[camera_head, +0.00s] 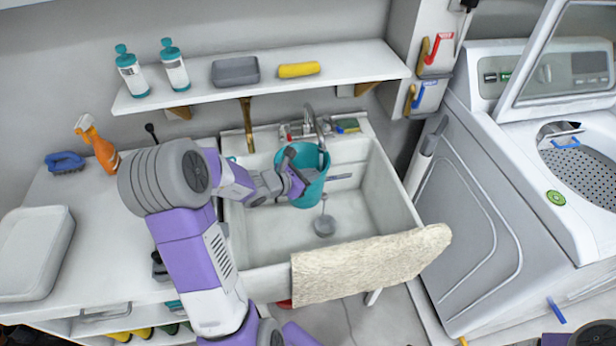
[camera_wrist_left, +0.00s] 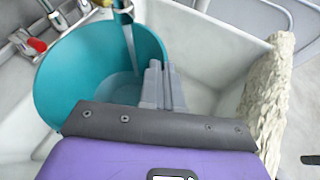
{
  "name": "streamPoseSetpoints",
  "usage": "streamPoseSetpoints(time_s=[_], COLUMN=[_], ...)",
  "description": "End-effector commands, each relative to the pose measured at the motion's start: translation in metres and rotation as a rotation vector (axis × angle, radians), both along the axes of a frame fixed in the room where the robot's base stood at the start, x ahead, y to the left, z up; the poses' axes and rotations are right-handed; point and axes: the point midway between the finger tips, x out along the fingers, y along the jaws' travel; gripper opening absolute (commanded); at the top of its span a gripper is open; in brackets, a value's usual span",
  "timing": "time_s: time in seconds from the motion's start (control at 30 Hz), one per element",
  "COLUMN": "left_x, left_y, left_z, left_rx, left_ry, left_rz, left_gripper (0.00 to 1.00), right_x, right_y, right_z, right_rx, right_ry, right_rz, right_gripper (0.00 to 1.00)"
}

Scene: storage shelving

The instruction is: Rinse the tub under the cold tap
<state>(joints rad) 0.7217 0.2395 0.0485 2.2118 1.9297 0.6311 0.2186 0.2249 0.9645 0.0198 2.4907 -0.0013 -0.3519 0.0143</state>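The teal tub (camera_head: 310,160) is in the back of the white sink (camera_head: 270,235), under the tap's curved spout (camera_head: 318,125). It also shows in the left wrist view (camera_wrist_left: 80,75). My left gripper (camera_head: 297,182) is at the tub's near rim; its grey fingers (camera_wrist_left: 163,85) look closed together on the tub wall. A thin pale streak like a water stream (camera_wrist_left: 131,48) runs down into the tub, and its bottom has a lighter patch like shallow water. A red tap handle (camera_wrist_left: 37,45) shows beside the tub; I cannot make out the cold handle. My right gripper is not in view.
A beige towel (camera_head: 370,265) hangs over the sink's front edge. A shelf (camera_head: 340,65) above holds bottles, a grey tray and a yellow roll. An orange spray bottle (camera_head: 97,145) and blue brush (camera_head: 65,162) are on the left counter. A washer (camera_head: 500,200) stands right.

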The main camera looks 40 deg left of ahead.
Motion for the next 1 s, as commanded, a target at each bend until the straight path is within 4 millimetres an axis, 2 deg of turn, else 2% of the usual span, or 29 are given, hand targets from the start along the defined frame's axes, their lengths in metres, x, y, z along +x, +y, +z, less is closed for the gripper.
streamPoseSetpoints(time_s=[1.0], left_x=[-0.055], left_y=[-0.05], left_z=[0.0], left_rx=[0.001], left_ry=[-0.002], left_rz=[-0.001], left_gripper=[0.0], right_x=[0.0], right_y=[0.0], right_z=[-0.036], right_rx=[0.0], right_ry=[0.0], right_rz=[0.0], right_gripper=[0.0])
